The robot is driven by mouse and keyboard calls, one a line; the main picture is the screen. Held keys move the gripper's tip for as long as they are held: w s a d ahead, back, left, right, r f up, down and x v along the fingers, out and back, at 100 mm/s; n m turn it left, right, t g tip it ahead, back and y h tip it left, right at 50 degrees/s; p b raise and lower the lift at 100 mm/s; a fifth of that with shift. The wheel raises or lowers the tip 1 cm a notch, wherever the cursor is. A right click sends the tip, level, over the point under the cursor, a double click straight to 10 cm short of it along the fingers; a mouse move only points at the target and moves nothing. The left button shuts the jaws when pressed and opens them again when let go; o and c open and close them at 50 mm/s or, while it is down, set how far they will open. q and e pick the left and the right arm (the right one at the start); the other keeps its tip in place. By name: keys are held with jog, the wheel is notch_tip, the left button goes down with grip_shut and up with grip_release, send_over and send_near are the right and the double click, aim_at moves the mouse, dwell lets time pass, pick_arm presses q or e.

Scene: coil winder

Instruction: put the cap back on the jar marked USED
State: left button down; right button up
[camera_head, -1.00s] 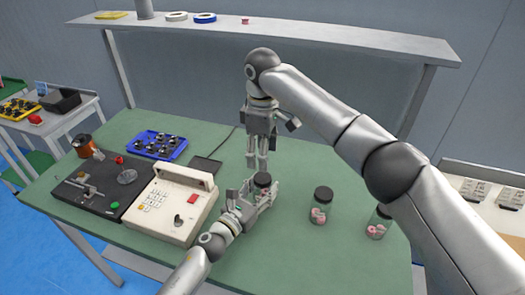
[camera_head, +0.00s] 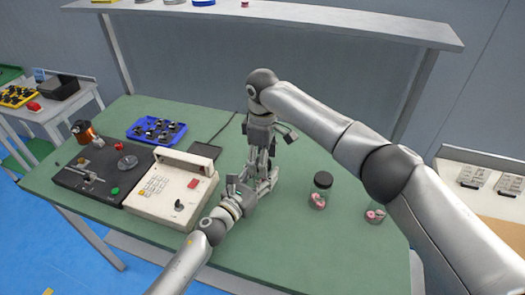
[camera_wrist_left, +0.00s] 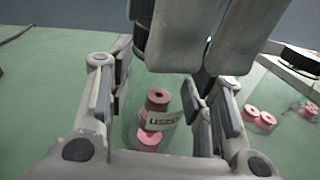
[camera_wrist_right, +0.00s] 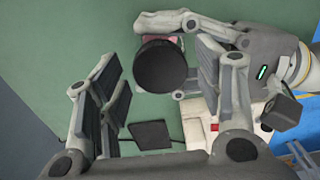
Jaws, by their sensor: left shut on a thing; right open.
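The jar marked USED (camera_wrist_left: 160,122) holds pink spools and stands between the fingers of my left gripper (camera_head: 258,184), which is shut on it. The label and spools show in the left wrist view. A black cap (camera_wrist_right: 160,65) shows in the right wrist view, over the jar's top; whether it is seated or loose I cannot tell. My right gripper (camera_wrist_right: 155,88) points down from above, open, with its fingers on either side of the cap. In the head view the two grippers hide most of the jar and cap.
The cream box with keypad (camera_head: 170,190) is left of my left gripper. A blue tray (camera_head: 157,130) and dark pad (camera_head: 205,150) lie behind.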

jog(key=c, duration=1.1)
jog(key=o, duration=1.2)
jog(key=shift+r, duration=0.1)
notch_tip(320, 180, up, 12)
jog(key=shift+f, duration=0.1)
pick_arm(q)
jog(key=c, duration=0.6)
grip_release()
